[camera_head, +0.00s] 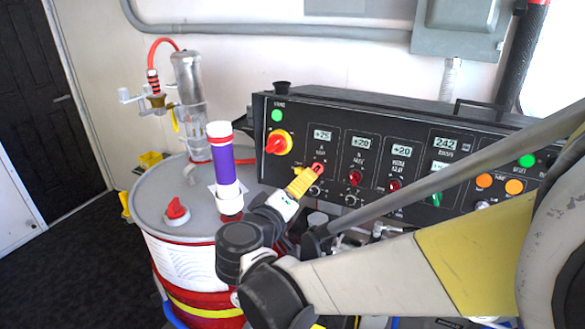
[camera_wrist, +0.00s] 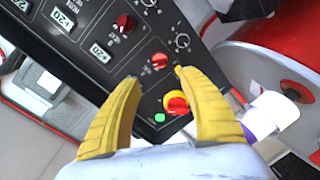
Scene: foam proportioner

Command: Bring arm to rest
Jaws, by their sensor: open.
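My gripper (camera_head: 313,172) has yellow fingers and hangs in front of the left part of a black control panel (camera_head: 405,198), near a small red knob. In the wrist view the two yellow fingers (camera_wrist: 155,78) are spread apart with nothing between them. A red rotary switch on a yellow base (camera_head: 277,143) is left of the gripper; it also shows in the wrist view (camera_wrist: 176,103), between and beyond the fingers. My arm reaches in from the right and hides the lower part of the panel.
A drum (camera_head: 196,254) with a red valve knob (camera_head: 177,210) on its grey lid stands left of the panel. A purple and white cylinder (camera_head: 222,165) and a clear canister (camera_head: 189,90) rise from its top. A dark door (camera_head: 42,110) is at the far left. The dark floor on the left is clear.

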